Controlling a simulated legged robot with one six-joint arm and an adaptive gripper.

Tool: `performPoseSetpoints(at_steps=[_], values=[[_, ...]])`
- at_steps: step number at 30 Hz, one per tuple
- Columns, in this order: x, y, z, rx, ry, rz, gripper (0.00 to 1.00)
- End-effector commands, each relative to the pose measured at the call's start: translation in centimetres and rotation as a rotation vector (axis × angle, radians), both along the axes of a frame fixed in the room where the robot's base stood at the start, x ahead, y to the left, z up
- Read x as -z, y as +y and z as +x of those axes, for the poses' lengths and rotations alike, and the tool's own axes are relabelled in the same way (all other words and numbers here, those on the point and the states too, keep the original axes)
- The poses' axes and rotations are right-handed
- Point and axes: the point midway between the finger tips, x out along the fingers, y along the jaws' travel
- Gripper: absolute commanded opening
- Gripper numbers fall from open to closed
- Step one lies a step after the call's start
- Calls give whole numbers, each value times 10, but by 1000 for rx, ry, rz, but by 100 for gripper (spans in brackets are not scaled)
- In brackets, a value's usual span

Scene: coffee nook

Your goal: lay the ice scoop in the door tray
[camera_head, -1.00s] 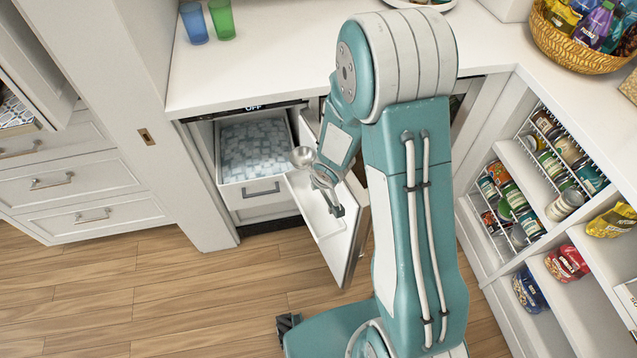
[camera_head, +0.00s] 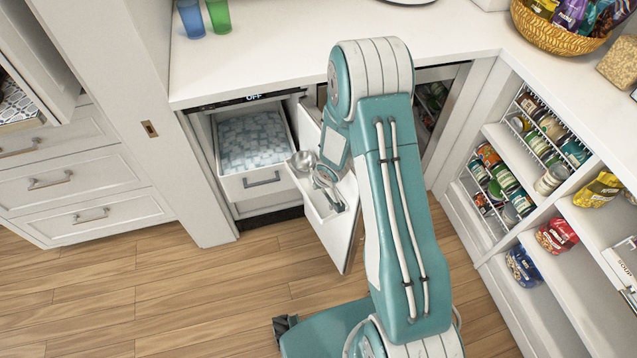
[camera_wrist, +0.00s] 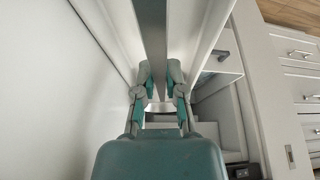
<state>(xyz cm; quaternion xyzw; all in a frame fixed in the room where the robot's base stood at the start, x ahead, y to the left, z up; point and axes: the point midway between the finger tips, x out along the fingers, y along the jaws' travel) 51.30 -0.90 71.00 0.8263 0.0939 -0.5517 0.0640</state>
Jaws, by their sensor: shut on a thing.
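My gripper is shut on the scoop. In the wrist view, a grey bar, apparently the scoop's handle (camera_wrist: 152,35), runs between the fingers of my gripper (camera_wrist: 160,80). The white door tray (camera_head: 313,205) is on the inner side of the open door, and my gripper and the scoop are at it, between its walls or just above. I cannot tell whether the scoop touches the tray floor.
An open drawer of ice (camera_head: 262,180) stands just left of the door. The counter (camera_head: 260,60) above holds a blue cup (camera_head: 190,18) and a green cup (camera_head: 219,15). Shelves with cans and packets (camera_head: 560,200) stand to the right. The wood floor (camera_head: 180,300) is clear in front.

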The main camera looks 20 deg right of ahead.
Motion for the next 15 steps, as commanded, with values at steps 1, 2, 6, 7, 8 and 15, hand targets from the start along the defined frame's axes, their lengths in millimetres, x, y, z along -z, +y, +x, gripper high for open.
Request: performPoseSetpoints(at_steps=[1,2,6,7,8,15], values=[[3,0,2,0,0,0,0],[4,0,2,0,0,0,0],[7,0,4,-1,0,-1,0],[8,0,4,-1,0,-1,0],[8,0,4,-1,-1,-1,0],[8,0,4,-1,0,-1,37]])
